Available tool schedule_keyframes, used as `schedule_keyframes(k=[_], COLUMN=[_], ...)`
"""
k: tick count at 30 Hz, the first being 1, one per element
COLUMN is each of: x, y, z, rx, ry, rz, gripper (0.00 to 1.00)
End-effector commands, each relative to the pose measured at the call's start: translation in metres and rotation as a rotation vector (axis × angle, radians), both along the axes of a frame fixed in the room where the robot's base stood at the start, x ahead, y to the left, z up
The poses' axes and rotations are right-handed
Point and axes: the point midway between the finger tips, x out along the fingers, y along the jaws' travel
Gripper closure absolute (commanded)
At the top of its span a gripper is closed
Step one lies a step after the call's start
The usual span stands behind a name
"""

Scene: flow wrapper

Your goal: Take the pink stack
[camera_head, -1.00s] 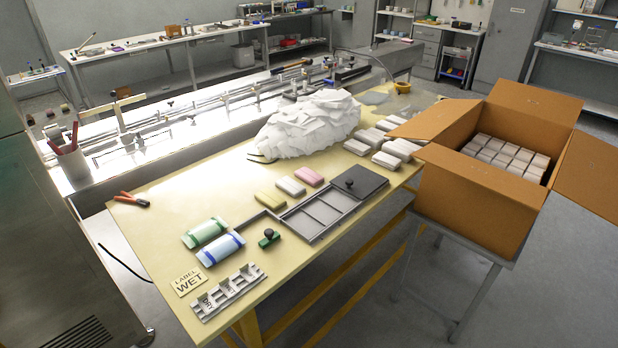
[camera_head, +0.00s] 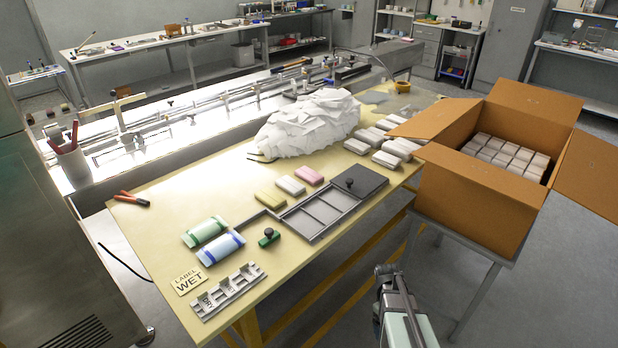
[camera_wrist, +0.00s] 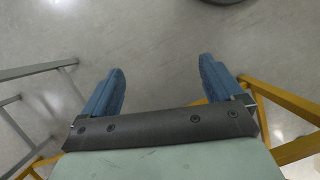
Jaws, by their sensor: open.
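The pink stack (camera_head: 309,175) lies on the yellow table in the head view, at the right end of a short row. A white stack (camera_head: 290,186) and a yellow-green stack (camera_head: 270,198) lie beside it to the left. My gripper shows at the bottom of the head view, low in front of the table and well apart from the pink stack. In the wrist view my gripper (camera_wrist: 161,85) has its two blue fingers wide apart, with only floor between them. The pink stack does not show in the wrist view.
A grey divided tray (camera_head: 320,212) with a dark knobbed plate (camera_head: 362,182) lies in front of the stacks. A white heap (camera_head: 308,122) is behind them. A large open carton (camera_head: 470,195) stands at the right. Yellow table legs (camera_wrist: 285,100) are near my gripper.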

Motion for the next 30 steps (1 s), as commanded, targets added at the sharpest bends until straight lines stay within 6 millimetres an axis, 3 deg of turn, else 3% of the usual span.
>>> schedule_keyframes(k=[3,14,19,23,27,30], x=[0.033,0.108,0.154,0.216,0.298,0.346], y=[-0.017,-0.067,-0.081,-0.071,-0.035,-0.002], z=[0.029,0.128,0.178,0.218,0.264,0.297], rx=[-0.007,-0.044,-0.059,-0.047,-0.005,0.032], ry=[-0.025,-0.072,-0.109,-0.178,-0.281,-0.339], rz=[0.057,0.227,0.281,0.28,0.246,0.22], gripper=[0.06,0.06,0.06,0.06,0.06,0.06])
